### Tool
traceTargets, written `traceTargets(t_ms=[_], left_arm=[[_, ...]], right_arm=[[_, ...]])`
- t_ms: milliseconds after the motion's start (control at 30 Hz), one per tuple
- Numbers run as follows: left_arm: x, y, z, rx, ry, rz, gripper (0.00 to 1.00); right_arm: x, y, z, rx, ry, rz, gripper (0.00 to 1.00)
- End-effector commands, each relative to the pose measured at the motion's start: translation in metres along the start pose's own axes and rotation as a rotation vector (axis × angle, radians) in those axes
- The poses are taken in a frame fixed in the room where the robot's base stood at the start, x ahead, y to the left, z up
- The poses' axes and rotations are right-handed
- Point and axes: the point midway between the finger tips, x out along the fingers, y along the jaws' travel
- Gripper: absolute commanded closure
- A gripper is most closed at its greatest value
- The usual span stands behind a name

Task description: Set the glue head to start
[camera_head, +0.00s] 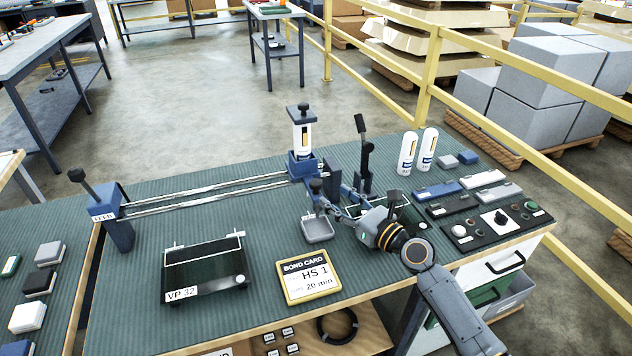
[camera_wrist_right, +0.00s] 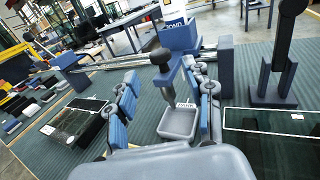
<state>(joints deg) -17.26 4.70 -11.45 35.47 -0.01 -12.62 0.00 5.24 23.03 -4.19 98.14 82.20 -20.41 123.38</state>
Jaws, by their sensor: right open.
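The glue head (camera_head: 301,163) is a blue carriage holding an upright white cartridge (camera_head: 302,141) with a dark cap. It sits at the right end of two metal rails (camera_head: 205,192). A dark-knobbed handle (camera_head: 316,186) stands at its front; in the wrist view this knob (camera_wrist_right: 160,57) lies between the fingers, with no clear contact. My right gripper (camera_head: 341,198) is open, just right of the handle; its fingers also show in the wrist view (camera_wrist_right: 165,90). A blue block labelled FEED (camera_head: 104,203) stands at the rails' left end. My left gripper is out of view.
A small grey tray (camera_head: 318,229) lies below the handle. A black lever (camera_head: 364,150) stands behind my gripper. The VP 32 panel (camera_head: 205,268) and bond card (camera_head: 308,276) lie in front. Two white cartridges (camera_head: 408,152) and a control box (camera_head: 492,224) stand right. The rails look unobstructed.

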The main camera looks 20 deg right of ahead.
Motion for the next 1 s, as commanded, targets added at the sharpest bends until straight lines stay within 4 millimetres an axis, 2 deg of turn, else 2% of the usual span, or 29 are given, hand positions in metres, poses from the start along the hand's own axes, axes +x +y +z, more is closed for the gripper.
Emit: traceTargets(t_ms=[33, 200, 400, 533, 800, 833, 1000], left_arm=[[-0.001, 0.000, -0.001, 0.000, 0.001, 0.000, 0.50], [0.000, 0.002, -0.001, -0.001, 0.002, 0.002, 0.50], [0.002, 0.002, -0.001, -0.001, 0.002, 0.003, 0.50], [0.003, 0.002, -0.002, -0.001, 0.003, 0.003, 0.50], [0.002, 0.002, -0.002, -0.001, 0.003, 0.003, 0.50], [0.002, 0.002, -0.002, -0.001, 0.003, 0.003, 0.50], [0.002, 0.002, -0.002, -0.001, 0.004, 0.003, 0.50]], right_arm=[[0.013, 0.000, 0.002, 0.002, -0.003, 0.000, 0.48], [0.047, 0.000, 0.001, 0.000, -0.002, 0.000, 0.48], [0.073, 0.001, -0.001, -0.001, -0.001, 0.001, 0.48], [0.080, 0.001, 0.000, -0.001, 0.000, 0.001, 0.48], [0.081, 0.001, 0.000, -0.002, 0.001, 0.001, 0.48], [0.081, 0.001, 0.000, -0.002, 0.001, 0.001, 0.50], [0.081, 0.001, 0.000, -0.002, 0.001, 0.001, 0.85]])
